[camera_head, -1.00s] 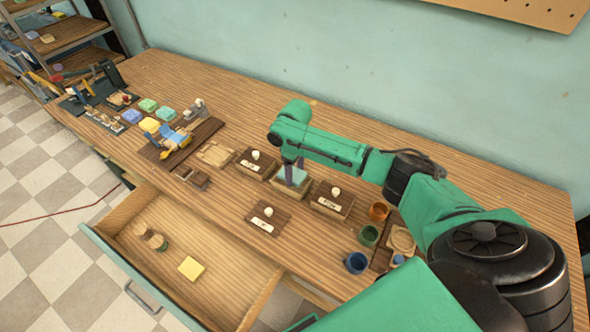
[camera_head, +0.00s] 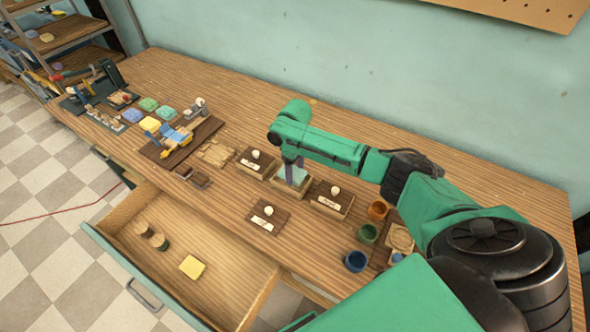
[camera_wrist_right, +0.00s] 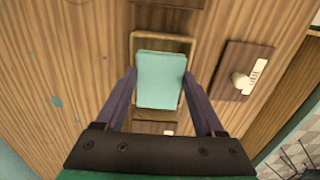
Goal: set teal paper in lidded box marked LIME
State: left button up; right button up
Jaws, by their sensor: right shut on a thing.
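The teal paper (camera_wrist_right: 160,80) is a flat, pale teal piece between the fingers of my right gripper (camera_head: 293,172), which is shut on it. In the wrist view it lies within the outline of an open wooden box (camera_wrist_right: 164,38), whose rim shows around it. In the head view this box (camera_head: 278,184) stands in the row between two lidded boxes. Whether the paper touches the box's floor I cannot tell. A dark lid (camera_head: 268,217) with a white knob and label lies on the table in front; it also shows in the wrist view (camera_wrist_right: 232,88). Its lettering is too small to read surely.
Labelled lidded boxes stand left (camera_head: 255,162) and right (camera_head: 331,199) of the open box. Blue (camera_head: 356,261), green (camera_head: 368,234) and orange (camera_head: 377,210) cups stand at the right. An open drawer (camera_head: 235,290) juts out in front, with a yellow piece (camera_head: 192,267) inside.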

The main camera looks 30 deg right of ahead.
jog(key=shift+f, duration=0.55)
dwell(0.6)
jog(key=o, duration=1.3)
jog(key=shift+r, duration=0.1)
notch_tip(320, 180, up, 6)
jog(key=p, duration=0.6)
